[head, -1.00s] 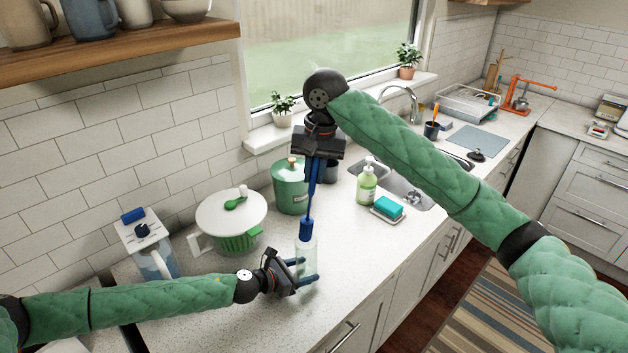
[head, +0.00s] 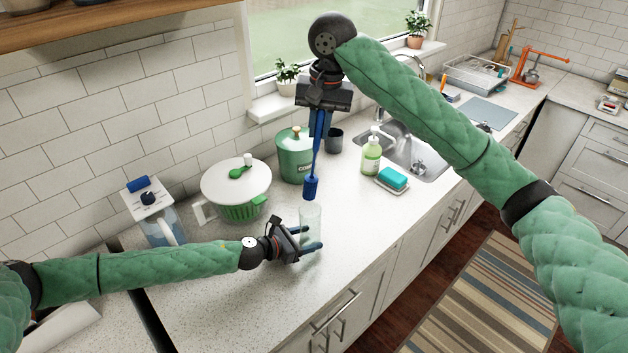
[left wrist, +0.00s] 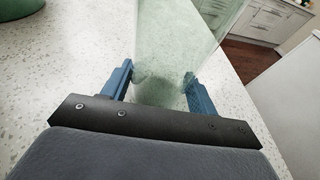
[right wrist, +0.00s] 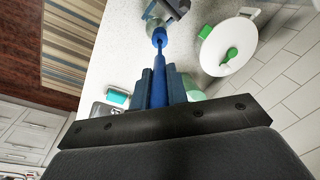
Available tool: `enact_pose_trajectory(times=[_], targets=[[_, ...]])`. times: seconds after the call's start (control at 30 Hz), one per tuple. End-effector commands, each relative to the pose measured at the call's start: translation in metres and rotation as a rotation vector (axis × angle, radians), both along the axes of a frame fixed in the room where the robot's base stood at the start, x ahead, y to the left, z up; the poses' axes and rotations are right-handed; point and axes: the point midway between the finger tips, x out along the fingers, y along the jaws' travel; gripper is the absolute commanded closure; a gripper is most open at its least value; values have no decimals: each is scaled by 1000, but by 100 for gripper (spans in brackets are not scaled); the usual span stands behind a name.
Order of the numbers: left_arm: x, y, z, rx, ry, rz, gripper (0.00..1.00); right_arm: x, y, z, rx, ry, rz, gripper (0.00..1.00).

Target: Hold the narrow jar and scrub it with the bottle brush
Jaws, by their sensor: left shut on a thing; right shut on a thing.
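The narrow jar (head: 311,219) is clear greenish glass and stands upright on the counter near its front edge. My left gripper (head: 305,240) is shut around its lower part; the jar also fills the middle of the left wrist view (left wrist: 165,70) between the blue fingers (left wrist: 158,88). The blue bottle brush (head: 313,171) hangs head down from my right gripper (head: 319,120), which is shut on its handle. The brush head (head: 311,188) is above the jar's mouth and apart from it. In the right wrist view the brush (right wrist: 159,75) points away from the fingers (right wrist: 158,88) toward the jar.
A white-lidded green spinner (head: 237,188), a green canister (head: 295,154) and a water pitcher (head: 160,218) stand behind the jar. A soap bottle (head: 371,152), a teal sponge (head: 393,177) and the sink (head: 412,150) are to the right. The front left counter is clear.

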Motion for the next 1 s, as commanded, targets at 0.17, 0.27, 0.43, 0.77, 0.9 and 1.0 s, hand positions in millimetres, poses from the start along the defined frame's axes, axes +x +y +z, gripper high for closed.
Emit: enact_pose_trajectory(times=[0.17,0.27,0.43,0.77,0.9,1.0], targets=[[0,0,0,0,0,0,54,0,0,0,0,0,0,100],[0,0,0,0,0,0,54,0,0,0,0,0,0,100],[0,0,0,0,0,0,27,0,0,0,0,0,0,100],[0,0,0,0,0,0,16,0,0,0,0,0,0,100],[-3,5,1,1,0,1,16,0,0,0,0,0,0,100],[-9,14,4,1,0,1,16,0,0,0,0,0,0,100]])
